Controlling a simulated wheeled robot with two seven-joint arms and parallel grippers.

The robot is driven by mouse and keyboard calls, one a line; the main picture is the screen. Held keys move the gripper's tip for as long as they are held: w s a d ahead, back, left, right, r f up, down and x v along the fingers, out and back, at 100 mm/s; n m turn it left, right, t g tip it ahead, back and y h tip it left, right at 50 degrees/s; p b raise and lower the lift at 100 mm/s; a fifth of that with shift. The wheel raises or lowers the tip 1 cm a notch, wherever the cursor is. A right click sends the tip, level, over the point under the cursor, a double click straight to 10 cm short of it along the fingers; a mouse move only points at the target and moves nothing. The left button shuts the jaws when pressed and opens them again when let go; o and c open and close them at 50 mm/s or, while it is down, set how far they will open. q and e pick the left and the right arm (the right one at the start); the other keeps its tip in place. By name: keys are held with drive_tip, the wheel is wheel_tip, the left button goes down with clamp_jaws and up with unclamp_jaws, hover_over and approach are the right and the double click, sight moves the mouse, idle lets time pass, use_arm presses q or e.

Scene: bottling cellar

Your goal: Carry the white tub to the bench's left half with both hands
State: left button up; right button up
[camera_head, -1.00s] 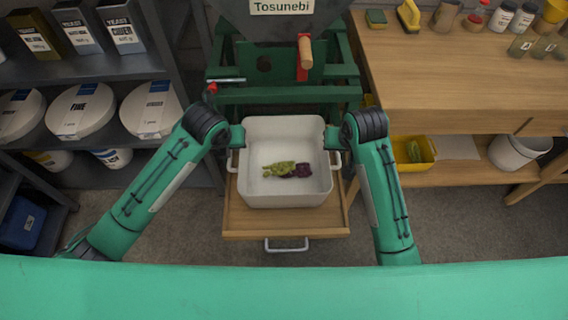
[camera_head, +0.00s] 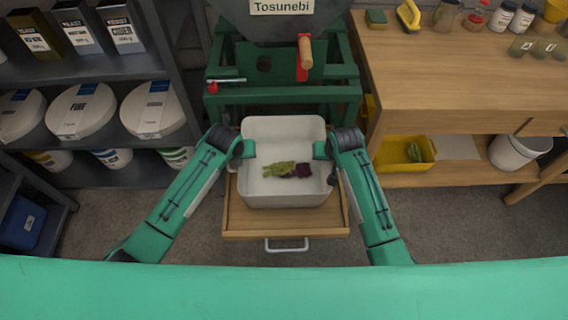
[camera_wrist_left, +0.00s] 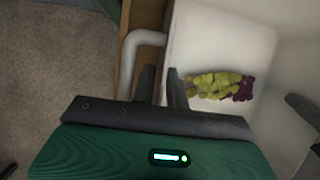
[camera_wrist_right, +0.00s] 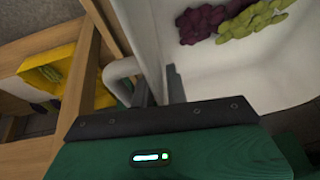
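The white tub (camera_head: 285,199) sits upright on a wooden drawer-like board, with green and purple grapes (camera_head: 287,170) inside. My left gripper (camera_head: 248,149) is at its left side and my right gripper (camera_head: 321,150) at its right side. In the left wrist view, the fingers (camera_wrist_left: 161,88) are a little apart at the tub's side wall, beside its white handle (camera_wrist_left: 140,45). In the right wrist view, the fingers (camera_wrist_right: 158,88) stand similarly at the wall, beside the other handle (camera_wrist_right: 120,76). I cannot tell whether either pair clamps the wall.
The wooden bench (camera_head: 460,75) is at the right; its left half top is mostly clear, with a sponge (camera_head: 376,18), a yellow brush (camera_head: 408,16) and jars at the back. A green press frame (camera_head: 285,95) stands behind the tub. Shelves with white buckets (camera_head: 80,110) are at left.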

use_arm(q)
drive_tip(key=shift+w+f, duration=0.1)
drive_tip(key=shift+f, duration=0.2)
use_arm(e)
drive_tip(key=shift+w+f, duration=0.15)
drive_tip(key=shift+f, duration=0.15)
use_arm(q)
drive_tip(key=shift+c, duration=0.2)
use_arm(e)
drive_tip(key=shift+c, duration=0.2)
use_arm(q)
clamp_jaws()
use_arm(e)
clamp_jaws()
use_arm(q)
drive_tip(key=shift+r, duration=0.15)
use_arm(e)
drive_tip(key=shift+r, duration=0.15)
